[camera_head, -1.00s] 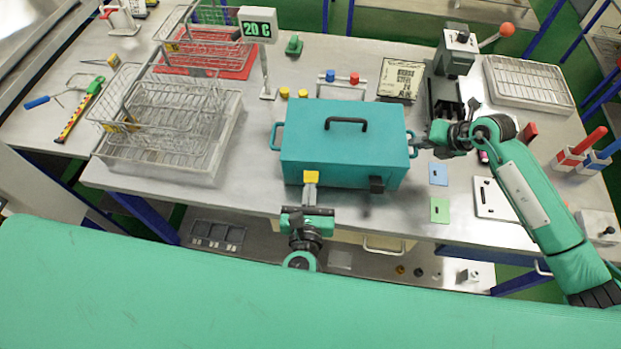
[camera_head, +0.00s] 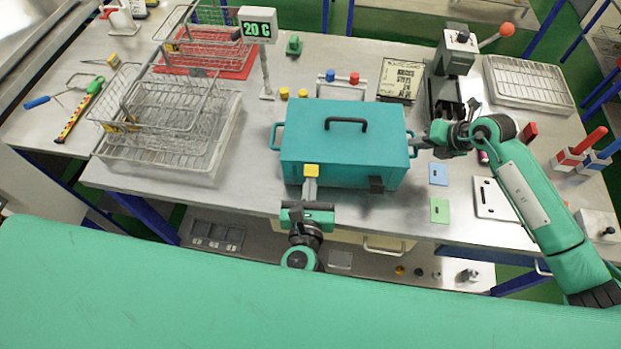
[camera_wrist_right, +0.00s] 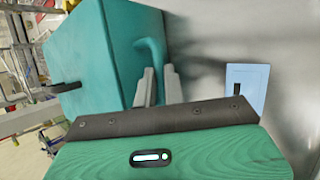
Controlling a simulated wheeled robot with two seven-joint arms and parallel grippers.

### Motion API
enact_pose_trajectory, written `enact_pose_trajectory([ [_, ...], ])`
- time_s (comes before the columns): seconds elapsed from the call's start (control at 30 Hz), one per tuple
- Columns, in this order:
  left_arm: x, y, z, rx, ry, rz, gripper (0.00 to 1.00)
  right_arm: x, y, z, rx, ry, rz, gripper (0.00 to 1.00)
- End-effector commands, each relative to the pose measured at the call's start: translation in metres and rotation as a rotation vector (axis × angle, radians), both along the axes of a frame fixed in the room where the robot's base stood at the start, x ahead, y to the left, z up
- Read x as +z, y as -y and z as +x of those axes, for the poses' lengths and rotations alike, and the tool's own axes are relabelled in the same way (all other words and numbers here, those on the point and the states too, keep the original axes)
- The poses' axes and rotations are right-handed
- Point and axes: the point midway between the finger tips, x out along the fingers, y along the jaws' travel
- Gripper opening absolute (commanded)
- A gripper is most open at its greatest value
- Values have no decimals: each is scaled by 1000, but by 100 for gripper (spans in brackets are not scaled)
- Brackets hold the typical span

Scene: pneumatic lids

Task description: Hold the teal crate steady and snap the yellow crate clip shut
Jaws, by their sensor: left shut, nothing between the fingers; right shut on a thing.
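The teal crate (camera_head: 340,150) stands on the bench with its lid down and a black handle (camera_head: 346,124) on top. The yellow clip (camera_head: 311,171) is at the left of its front face, by the upper front edge. My left gripper (camera_head: 310,184) is shut and empty, its tips just under the clip and seemingly touching it; the clip's lower part is hidden. My right gripper (camera_head: 419,144) is shut on the crate's right side handle (camera_head: 411,138). In the right wrist view the fingers (camera_wrist_right: 159,86) reach the teal handle (camera_wrist_right: 151,55).
A dark clip (camera_head: 376,184) is on the crate's front right. Wire baskets (camera_head: 165,115) stand left, and a temperature display (camera_head: 258,26) behind. A blue plate (camera_head: 438,174) and a green plate (camera_head: 440,210) lie right of the crate. Bare bench lies between baskets and crate.

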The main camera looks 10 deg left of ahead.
Motion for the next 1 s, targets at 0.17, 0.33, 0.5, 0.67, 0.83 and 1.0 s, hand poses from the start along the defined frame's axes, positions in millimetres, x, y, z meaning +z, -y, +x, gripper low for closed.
enact_pose_trajectory([
  [0.17, 0, 0, 0, 1, 1, -1, 0, -1, 1, 0, -1, -3, -2, 0],
  [0.33, 2, 0, 3, 1, 1, -1, 0, -1, 1, 0, -1, -3, -2, 0],
  [0.5, 5, 0, 6, 3, 2, -4, 0, -1, 1, 0, -1, -3, -2, 0],
  [0.67, 6, 0, 7, 4, 5, -5, 0, -1, 1, 0, -1, -3, -2, 0],
  [0.83, 7, 0, 8, 5, 6, -5, 0, -1, 1, 0, -2, -2, -2, 0],
  [1.0, 9, -1, 11, 6, 6, -5, 0, -1, 1, 0, -2, -2, -2, 0],
])
